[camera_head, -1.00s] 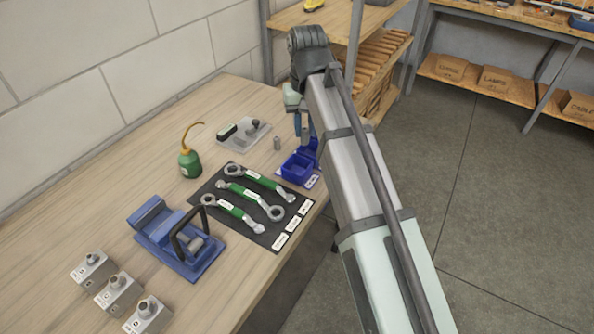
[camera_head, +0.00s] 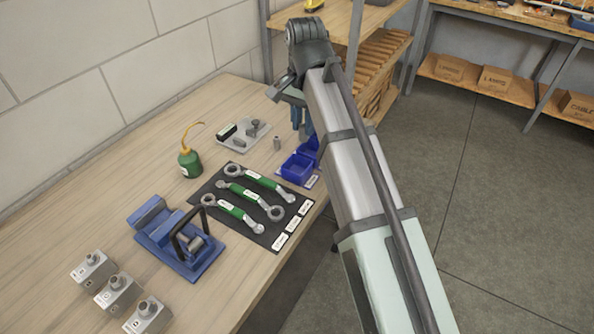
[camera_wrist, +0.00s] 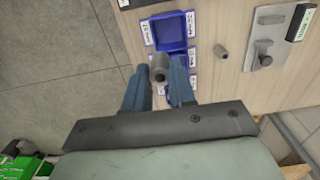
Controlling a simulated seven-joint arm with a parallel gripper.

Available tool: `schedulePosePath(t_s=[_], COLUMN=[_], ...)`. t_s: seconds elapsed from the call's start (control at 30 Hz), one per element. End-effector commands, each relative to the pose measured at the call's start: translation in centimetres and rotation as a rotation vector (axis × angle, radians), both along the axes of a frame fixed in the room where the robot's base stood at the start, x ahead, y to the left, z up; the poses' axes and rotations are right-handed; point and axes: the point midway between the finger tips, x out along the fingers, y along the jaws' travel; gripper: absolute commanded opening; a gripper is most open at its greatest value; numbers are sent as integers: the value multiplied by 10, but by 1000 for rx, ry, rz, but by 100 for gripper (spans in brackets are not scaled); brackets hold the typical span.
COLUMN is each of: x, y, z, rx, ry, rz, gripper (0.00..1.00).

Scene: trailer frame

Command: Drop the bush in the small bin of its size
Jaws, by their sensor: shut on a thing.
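My gripper (camera_wrist: 160,74) is shut on a small grey metal bush (camera_wrist: 159,62), which sits between its blue fingertips in the wrist view. It hangs above the bench by the blue bins. One open blue bin (camera_wrist: 168,47) shows just beyond the bush; a second bin (camera_wrist: 178,82) is partly hidden behind the fingers. In the head view the front bin (camera_head: 297,168) is clear and looks empty, while the rear bin (camera_head: 311,147) is partly covered by my arm. White labels lie beside the bins. Another grey bush (camera_head: 277,143) stands alone on the bench, also in the wrist view (camera_wrist: 220,51).
A grey plate (camera_head: 232,141) with metal parts is left of the lone bush. A dark mat (camera_head: 205,187) with green-handled wrenches lies in front of the bins.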

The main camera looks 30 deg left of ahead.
Motion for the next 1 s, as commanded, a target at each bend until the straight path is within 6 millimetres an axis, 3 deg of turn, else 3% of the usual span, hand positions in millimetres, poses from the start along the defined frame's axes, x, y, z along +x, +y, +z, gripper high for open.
schedulePosePath(t_s=[0.53,0.9,0.93,1.0], x=[0,0,0,0], y=[-1,0,0,0], z=[-49,-55,-55,-55], rx=[0,0,0,0], ry=[0,0,0,0], rz=[3,3,3,3], gripper=[0,0,26,32])
